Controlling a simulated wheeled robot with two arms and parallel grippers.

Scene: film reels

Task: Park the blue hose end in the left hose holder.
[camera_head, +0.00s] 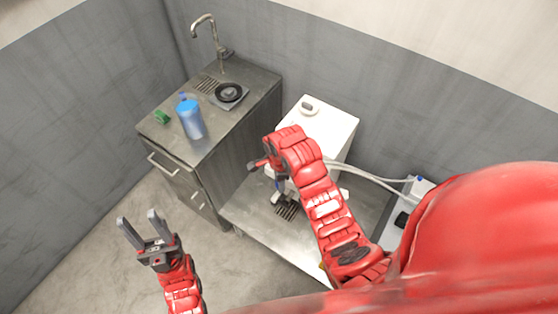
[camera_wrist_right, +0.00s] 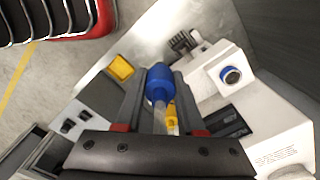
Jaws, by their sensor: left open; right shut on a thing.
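The blue hose end (camera_wrist_right: 160,83) is between the fingers of my right gripper in the right wrist view, with a pale clear hose trailing from it. My right gripper (camera_head: 262,166) is shut on it in front of the white machine (camera_head: 328,122), which also shows at the right of the wrist view (camera_wrist_right: 275,125). A white block with a dark, blue-rimmed round opening (camera_wrist_right: 231,75) lies right of the hose end and apart from it. I cannot tell for sure whether this is the left holder. My left gripper (camera_head: 140,226) is open and empty above the floor.
A metal table (camera_head: 245,207) bears the machine. A cabinet (camera_head: 184,157) at the left carries a blue bottle (camera_head: 190,118), a green item (camera_head: 161,117) and a black round dish (camera_head: 229,92). Pale hoses (camera_head: 365,174) run right from the machine. Yellow parts (camera_wrist_right: 121,67) show near the hose end.

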